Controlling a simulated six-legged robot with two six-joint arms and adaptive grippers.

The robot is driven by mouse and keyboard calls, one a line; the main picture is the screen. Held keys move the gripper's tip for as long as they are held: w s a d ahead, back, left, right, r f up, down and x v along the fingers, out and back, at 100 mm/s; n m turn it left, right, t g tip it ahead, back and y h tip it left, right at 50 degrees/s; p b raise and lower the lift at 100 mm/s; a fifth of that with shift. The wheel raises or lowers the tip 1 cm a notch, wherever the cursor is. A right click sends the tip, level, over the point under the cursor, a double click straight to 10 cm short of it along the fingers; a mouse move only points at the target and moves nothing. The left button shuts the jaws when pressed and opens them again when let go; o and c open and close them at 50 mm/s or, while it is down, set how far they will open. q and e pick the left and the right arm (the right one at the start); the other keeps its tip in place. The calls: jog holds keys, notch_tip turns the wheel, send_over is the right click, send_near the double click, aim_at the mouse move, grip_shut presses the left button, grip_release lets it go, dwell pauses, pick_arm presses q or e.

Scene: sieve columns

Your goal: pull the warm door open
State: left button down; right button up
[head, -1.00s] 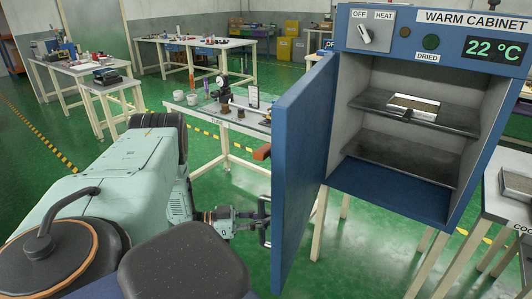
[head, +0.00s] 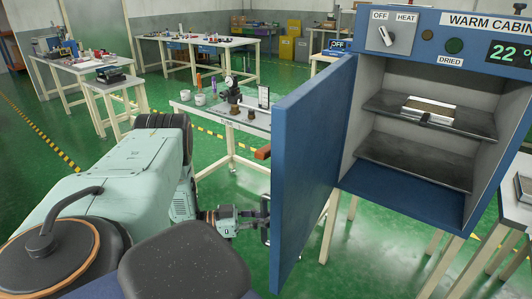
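The warm cabinet (head: 425,206) is blue, with two dark shelves inside and a display reading 22 °C. Its door (head: 305,165) stands wide open, swung out to the left of the opening. My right gripper is not in view.
A metal box (head: 430,110) lies on the upper shelf. Behind the door is a white table (head: 216,110) with small instruments. Other worktables (head: 85,68) stand further back. Green floor (head: 100,150) is clear at the left.

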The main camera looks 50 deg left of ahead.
pick_arm(q)
jog(key=shift+s+d+f, duration=0.15)
jog(key=shift+s+d, duration=0.05)
jog(key=shift+d, duration=0.15)
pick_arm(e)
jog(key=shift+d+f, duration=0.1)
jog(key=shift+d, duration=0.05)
pick_arm(q)
jog(key=shift+a, duration=0.1)
jog(key=c, duration=1.8)
grip_release()
jog(key=shift+s, duration=0.1)
jog(key=o, duration=0.5)
jog(key=shift+r, duration=0.25)
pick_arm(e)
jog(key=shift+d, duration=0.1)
pick_arm(q)
jog(key=shift+a+f, duration=0.1)
jog(key=v, duration=1.1)
jog(key=shift+s+a, duration=0.3)
